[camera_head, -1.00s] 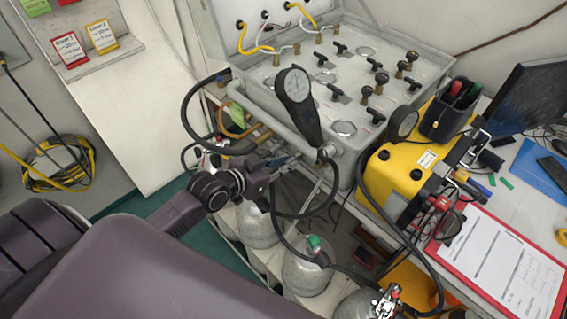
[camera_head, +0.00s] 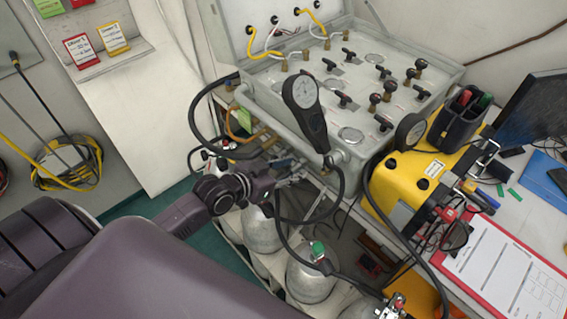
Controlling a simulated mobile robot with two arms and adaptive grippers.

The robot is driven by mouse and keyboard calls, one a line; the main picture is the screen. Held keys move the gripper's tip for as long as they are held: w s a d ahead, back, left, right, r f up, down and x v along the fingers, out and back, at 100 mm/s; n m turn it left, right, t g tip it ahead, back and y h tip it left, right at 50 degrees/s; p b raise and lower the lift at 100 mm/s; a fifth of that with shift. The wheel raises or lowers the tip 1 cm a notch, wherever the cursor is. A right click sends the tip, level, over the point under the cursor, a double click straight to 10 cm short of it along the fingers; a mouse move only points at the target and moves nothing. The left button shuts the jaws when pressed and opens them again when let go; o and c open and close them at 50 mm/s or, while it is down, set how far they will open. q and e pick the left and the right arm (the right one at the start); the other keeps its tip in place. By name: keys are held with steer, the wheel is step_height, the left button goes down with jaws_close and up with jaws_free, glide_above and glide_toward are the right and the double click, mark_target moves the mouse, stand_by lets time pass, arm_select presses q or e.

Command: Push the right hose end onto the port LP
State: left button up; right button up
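The grey air panel case (camera_head: 290,110) stands open on the bench, with black-handled valves on its top. My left gripper (camera_head: 292,172) is at the case's front lower left edge, beside the pipe fittings. Its fingers are small and partly lost among hoses, so I cannot tell whether they are open or hold a hose end. A black hose (camera_head: 192,118) loops down at the case's left side. An orange hose (camera_head: 232,128) runs just below the case's left corner. Port labels are too small to read, so I cannot single out LP. My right gripper is not in view.
A round black gauge (camera_head: 303,92) stands up at the case's front edge, close to my gripper. Grey cylinders (camera_head: 310,280) stand below the bench. A yellow unit (camera_head: 405,180) and a red clipboard (camera_head: 437,258) are at the right.

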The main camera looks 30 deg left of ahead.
arm_select(q)
steer(key=v, duration=1.1)
steer(key=shift+r, duration=0.3)
steer(key=s+a+f+n+g+y+b, duration=0.1)
steer(key=s+a+f+g, duration=0.15)
steer(key=f, duration=0.85)
steer(key=s+a+f+n+g+y+b, duration=0.15)
steer(key=s+a+f, duration=0.25)
steer(key=f, duration=0.7)
steer(key=s+a+f+n+g+y, duration=0.1)
steer(key=s+a+f+y, duration=0.15)
steer(key=f, duration=0.85)
steer(key=s+d+f+g, duration=0.2)
steer(key=s+d+f, duration=0.2)
steer(key=s+f, duration=0.3)
steer(key=s+d+f+m+g+b, duration=0.1)
steer(key=s+d+f, duration=0.3)
steer(key=s+f, duration=0.4)
steer(key=s+d+f+m+g+b, duration=0.1)
steer(key=s+d+f+g, duration=0.2)
steer(key=s+f, duration=0.5)
steer(key=s+d, duration=0.1)
steer(key=s, duration=0.2)
steer(key=shift+d+h, duration=0.35)
steer(key=shift+h, duration=0.05)
